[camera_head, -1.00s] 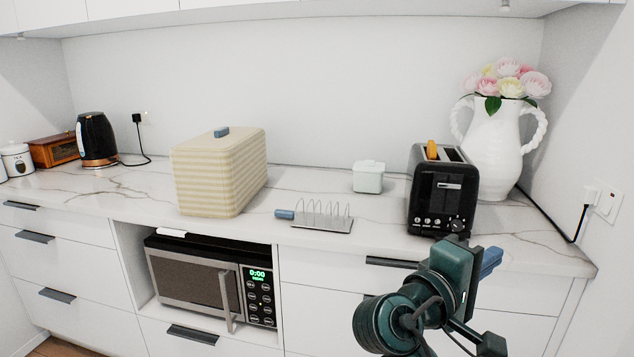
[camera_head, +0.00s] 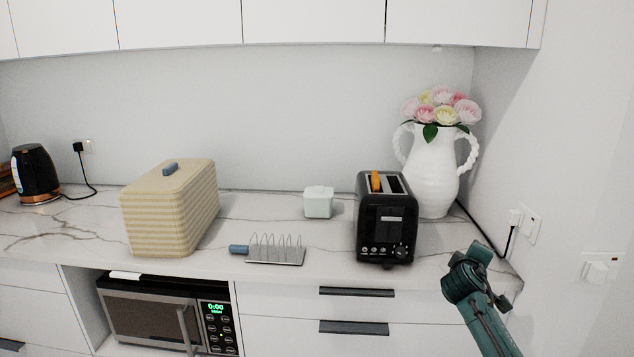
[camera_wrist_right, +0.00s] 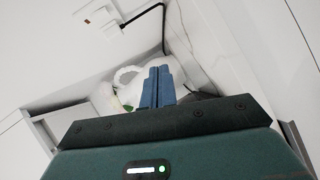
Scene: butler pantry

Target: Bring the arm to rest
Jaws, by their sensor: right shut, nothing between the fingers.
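My right arm (camera_head: 478,300) shows at the lower right of the head view, in front of the counter's right end. It is teal and dark. I cannot make out its fingers in the head view. In the right wrist view the two blue fingers of my right gripper (camera_wrist_right: 159,70) lie side by side, shut, with nothing between them. They point towards the white vase (camera_wrist_right: 129,76), apart from it as far as I can tell. My left gripper is in neither view.
The black toaster (camera_head: 384,222) with bread in one slot stands near the white flower vase (camera_head: 435,175). A toast rack (camera_head: 275,252), a pale lidded box (camera_head: 318,203), a cream bread bin (camera_head: 171,212) and a kettle (camera_head: 36,176) stand left. A wall with sockets (camera_head: 529,226) bounds the right.

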